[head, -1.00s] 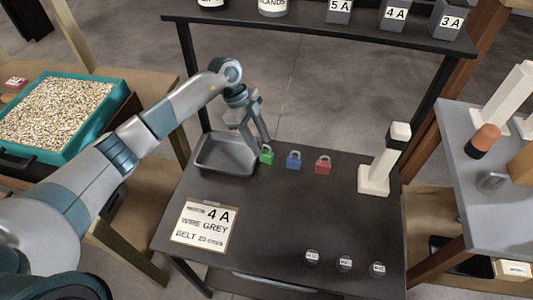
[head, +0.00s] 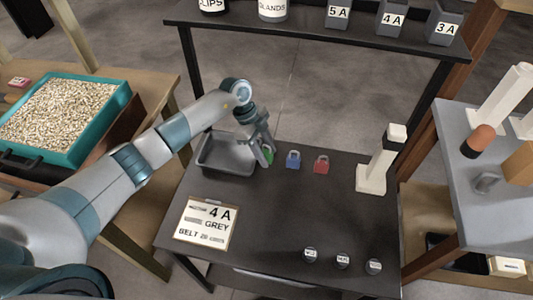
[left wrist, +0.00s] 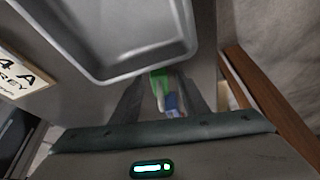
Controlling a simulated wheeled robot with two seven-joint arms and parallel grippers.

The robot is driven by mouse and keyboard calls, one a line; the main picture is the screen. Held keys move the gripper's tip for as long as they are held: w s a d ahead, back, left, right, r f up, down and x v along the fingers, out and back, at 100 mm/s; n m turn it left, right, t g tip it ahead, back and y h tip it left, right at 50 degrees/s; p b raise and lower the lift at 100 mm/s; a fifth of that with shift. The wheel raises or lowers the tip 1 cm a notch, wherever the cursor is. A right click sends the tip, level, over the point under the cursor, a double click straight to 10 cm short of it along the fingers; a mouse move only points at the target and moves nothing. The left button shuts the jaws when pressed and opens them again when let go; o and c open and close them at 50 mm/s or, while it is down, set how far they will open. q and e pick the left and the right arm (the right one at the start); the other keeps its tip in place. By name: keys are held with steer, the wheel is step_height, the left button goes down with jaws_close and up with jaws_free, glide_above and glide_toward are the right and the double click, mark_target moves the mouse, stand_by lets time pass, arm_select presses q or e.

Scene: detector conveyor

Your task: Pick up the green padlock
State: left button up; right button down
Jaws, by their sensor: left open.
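The green padlock (head: 270,157) is on the dark table beside the grey tray's right end, partly hidden by my left gripper (head: 265,158). In the left wrist view the green padlock (left wrist: 159,80) shows between my two spread fingers (left wrist: 162,88), close to the tray edge. My left gripper is open, with its fingers around the padlock; I cannot tell whether they touch it. The blue padlock (head: 293,160) stands just to the right, and it also shows behind the green one in the left wrist view (left wrist: 172,104). My right gripper is in neither view.
The grey tray (head: 222,158) lies left of the green padlock. A red padlock (head: 321,164) and a white post (head: 375,174) stand farther right. A label card (head: 206,224) and several small round pieces lie nearer the front. The table's middle is clear.

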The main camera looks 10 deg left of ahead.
arm_select(q)
steer(key=shift+c, duration=0.3)
jaws_close()
steer(key=shift+r+b, duration=0.45)
steer(key=shift+r, duration=0.3)
step_height(320, 180, up, 3)
steer(key=shift+f+b, duration=0.2)
steer(key=shift+b, duration=0.4)
steer(key=s+d+r+b, duration=0.1)
steer(key=s+d+r, duration=0.1)
steer(key=d, duration=0.3)
steer(key=s+d+r+b, duration=0.2)
steer(key=d+r, duration=0.3)
steer(key=shift+s+d, duration=0.3)
steer(key=shift+d, duration=0.05)
